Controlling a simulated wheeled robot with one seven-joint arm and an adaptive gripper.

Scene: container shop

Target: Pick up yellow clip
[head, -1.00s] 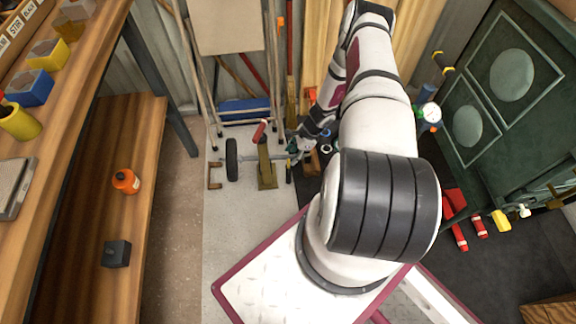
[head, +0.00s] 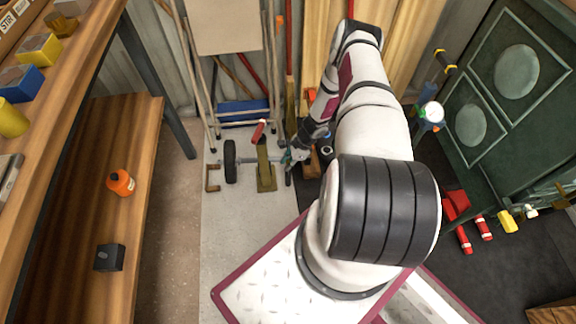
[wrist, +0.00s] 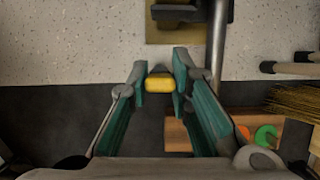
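The yellow clip (wrist: 160,85) shows in the wrist view as a short yellow block with a dark part behind it. It lies between the tips of my gripper (wrist: 161,77). The green fingers stand apart, one on each side of the clip. Any gap between the fingertips and the clip is too small to judge. In the head view my gripper (head: 296,156) is low, close to the floor beside a metal bar. The clip cannot be made out clearly there.
A brass-coloured plate (head: 266,182) on a stand and a black wheel (head: 230,161) are just left of my gripper. A wooden block (wrist: 176,136) lies close to the right finger in the wrist view. A green cabinet (head: 500,95) stands right; wooden shelves (head: 105,235) stand left.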

